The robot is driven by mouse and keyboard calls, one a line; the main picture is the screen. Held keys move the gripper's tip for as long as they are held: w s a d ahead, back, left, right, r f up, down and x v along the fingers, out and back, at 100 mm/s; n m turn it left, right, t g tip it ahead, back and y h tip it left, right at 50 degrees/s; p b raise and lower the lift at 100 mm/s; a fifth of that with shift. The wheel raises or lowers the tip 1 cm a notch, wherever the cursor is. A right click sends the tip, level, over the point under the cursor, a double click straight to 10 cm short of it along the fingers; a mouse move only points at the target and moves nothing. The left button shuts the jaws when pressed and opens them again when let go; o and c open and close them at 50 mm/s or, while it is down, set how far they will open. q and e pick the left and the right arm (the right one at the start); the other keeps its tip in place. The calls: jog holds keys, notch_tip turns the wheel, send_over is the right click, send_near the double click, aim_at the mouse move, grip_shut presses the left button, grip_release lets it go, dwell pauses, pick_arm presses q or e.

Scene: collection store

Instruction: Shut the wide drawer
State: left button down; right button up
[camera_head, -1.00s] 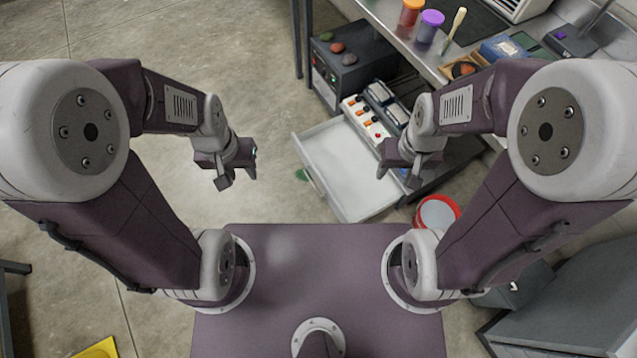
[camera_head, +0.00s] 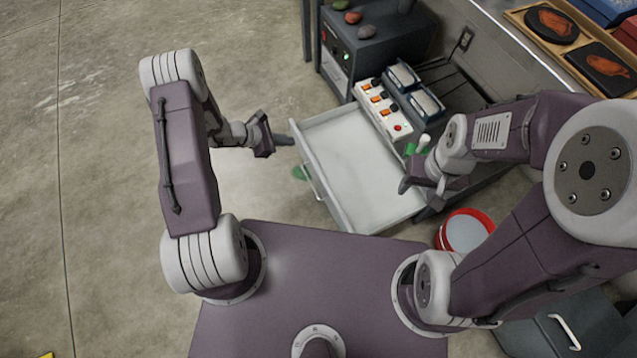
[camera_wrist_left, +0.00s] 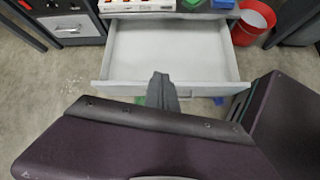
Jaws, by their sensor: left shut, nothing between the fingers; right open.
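The wide drawer (camera_head: 352,168) is pulled out beneath the bench, white inside and empty where I can see. Its front panel with a bar handle (camera_head: 312,182) faces left and toward me. In the left wrist view the drawer (camera_wrist_left: 172,52) stands open ahead. My left gripper (camera_head: 288,140) is shut and empty, close to the far left corner of the drawer front. In the left wrist view its fingers (camera_wrist_left: 161,90) overlap the middle of the front panel; contact cannot be told. My right gripper (camera_head: 405,184) is open and empty above the right side of the drawer.
A power strip (camera_head: 381,108) and dark boxes (camera_head: 415,92) sit above the drawer's back. A dark cabinet (camera_head: 372,45) with stones on top stands behind it. A red bucket (camera_head: 465,232) stands right of the drawer. A green object (camera_head: 299,173) lies on the floor by the front.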

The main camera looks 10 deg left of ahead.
aim_at(318, 175)
pick_arm(q)
jog(key=s+a+f+n+b, duration=0.1)
jog(key=s+f+b, duration=0.2)
jog(key=f, duration=0.5)
jog(key=s+a+f+n+b, duration=0.1)
jog(key=s+f+n+b, duration=0.15)
jog(key=f, duration=0.55)
jog(key=shift+m, duration=0.45)
jog(key=b+x, duration=0.2)
jog(key=x, duration=0.2)
jog(key=r+b+x, duration=0.1)
jog(key=b+x, duration=0.1)
jog(key=x, duration=0.2)
jog(key=d+b+x, duration=0.1)
jog(key=b+x, duration=0.2)
jog(key=x, duration=0.1)
jog(key=shift+w+d, duration=0.3)
jog(key=shift+w+d+r, duration=0.15)
jog(key=shift+w+d, duration=0.05)
jog(key=shift+d, duration=0.05)
pick_arm(e)
notch_tip(318, 175, down, 16)
jog(key=shift+f, duration=0.1)
